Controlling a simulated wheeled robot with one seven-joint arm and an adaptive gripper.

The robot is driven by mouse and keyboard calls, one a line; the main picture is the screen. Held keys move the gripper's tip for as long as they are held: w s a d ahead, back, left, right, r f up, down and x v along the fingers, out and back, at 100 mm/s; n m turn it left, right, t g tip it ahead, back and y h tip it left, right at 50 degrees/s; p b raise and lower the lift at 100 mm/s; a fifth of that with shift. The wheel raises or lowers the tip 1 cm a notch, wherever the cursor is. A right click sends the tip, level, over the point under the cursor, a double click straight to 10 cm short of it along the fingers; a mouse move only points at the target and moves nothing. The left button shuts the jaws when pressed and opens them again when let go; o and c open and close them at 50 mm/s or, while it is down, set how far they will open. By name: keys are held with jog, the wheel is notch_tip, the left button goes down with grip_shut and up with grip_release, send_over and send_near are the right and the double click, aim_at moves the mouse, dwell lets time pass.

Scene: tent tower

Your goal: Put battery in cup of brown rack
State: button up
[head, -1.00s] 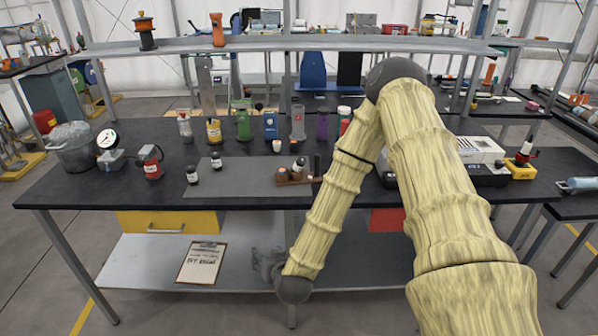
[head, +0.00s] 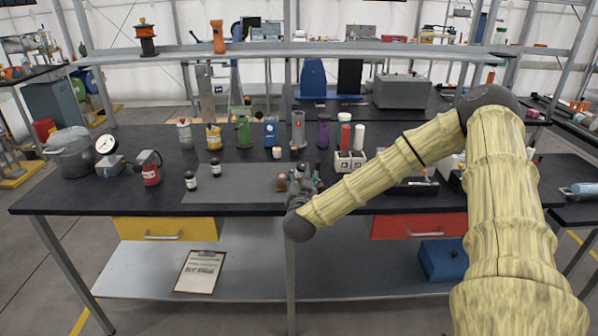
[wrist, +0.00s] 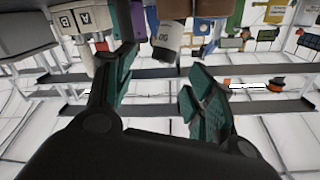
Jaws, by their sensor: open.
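My gripper (head: 304,182) is low over the front edge of the bench's middle in the head view. It is open in the wrist view (wrist: 160,75), its two dark green finger pads apart. A white cylinder with a dark end and a printed label (wrist: 166,40) shows between and just beyond the fingertips. It is not clearly gripped, and I cannot tell if it is the battery. The brown rack (head: 282,184) is mostly hidden by my gripper; a brown part of it seems to show at the top of the wrist view (wrist: 210,8).
A white lettered box (head: 343,166) is close to the right of my gripper. Several bottles and devices line the back. The mat between bottles and gripper is clear.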

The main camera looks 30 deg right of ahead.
aim_at(302, 167)
jog(key=shift+p+x, duration=1)
jog(key=shift+x, duration=2.6)
jog(key=shift+a+f, duration=0.1)
jog(key=shift+a, duration=0.05)
grip_shut()
jog(key=shift+w, duration=0.1)
